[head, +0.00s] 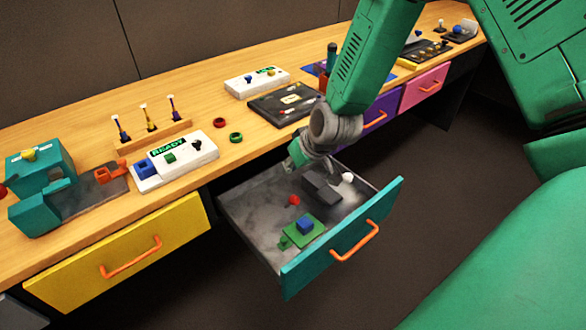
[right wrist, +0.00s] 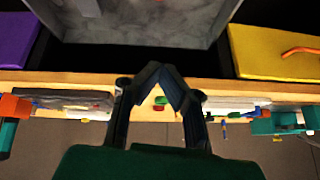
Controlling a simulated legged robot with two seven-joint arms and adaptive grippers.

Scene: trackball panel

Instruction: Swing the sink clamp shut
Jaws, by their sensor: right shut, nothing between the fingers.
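I cannot tell for certain which thing is the sink clamp. An open drawer with a teal front (head: 345,240) holds a green board with a blue block (head: 304,225), a dark grey block (head: 322,188), a small red piece (head: 293,201) and a white knob (head: 348,177). At the far left of the desk, a teal fixture (head: 38,168) has an orange piece (head: 113,172) beside it. My right gripper (head: 322,172) is above the back of the drawer. In the right wrist view its fingers (right wrist: 160,70) meet at the tips, shut and empty. My left gripper is out of view.
The wooden desk (head: 210,105) carries a white READY box (head: 185,158), several upright tools (head: 149,118), red and green rings (head: 236,137) and a black panel (head: 283,104). A shut yellow drawer (head: 120,255) is left of the open one; purple and pink (head: 425,87) drawers are right.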

